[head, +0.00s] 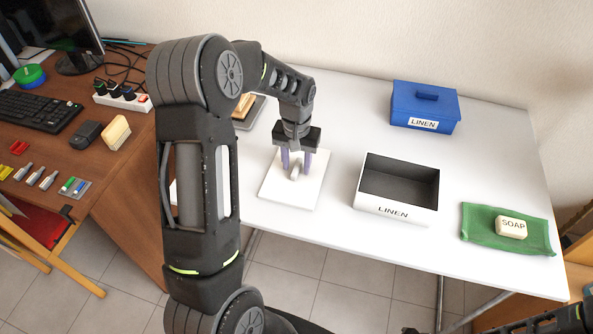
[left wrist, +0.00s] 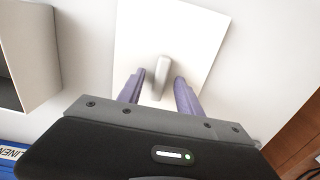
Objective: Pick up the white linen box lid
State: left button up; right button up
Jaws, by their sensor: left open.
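The white linen box lid (head: 310,191) lies flat on the white table, left of its open box, with a small grey upright handle (head: 295,172) at its middle. In the left wrist view the lid (left wrist: 200,35) and its handle (left wrist: 162,66) show clearly. My left gripper (head: 297,168) is open above the lid, pointing down. Its two purple fingers stand on either side of the handle with gaps, not closed on it. The white linen box (head: 388,208) is open and its dark inside looks empty. My right gripper is not clearly seen.
A blue lidded linen box (head: 408,113) stands at the back right. A soap bar (head: 511,227) lies on a green cloth (head: 477,225) at the right. A small tray (head: 250,112) lies behind my left arm. A brown desk (head: 60,140) with a keyboard adjoins at left.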

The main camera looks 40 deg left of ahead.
pick_arm(q)
jog(key=shift+c, duration=0.5)
grip_shut()
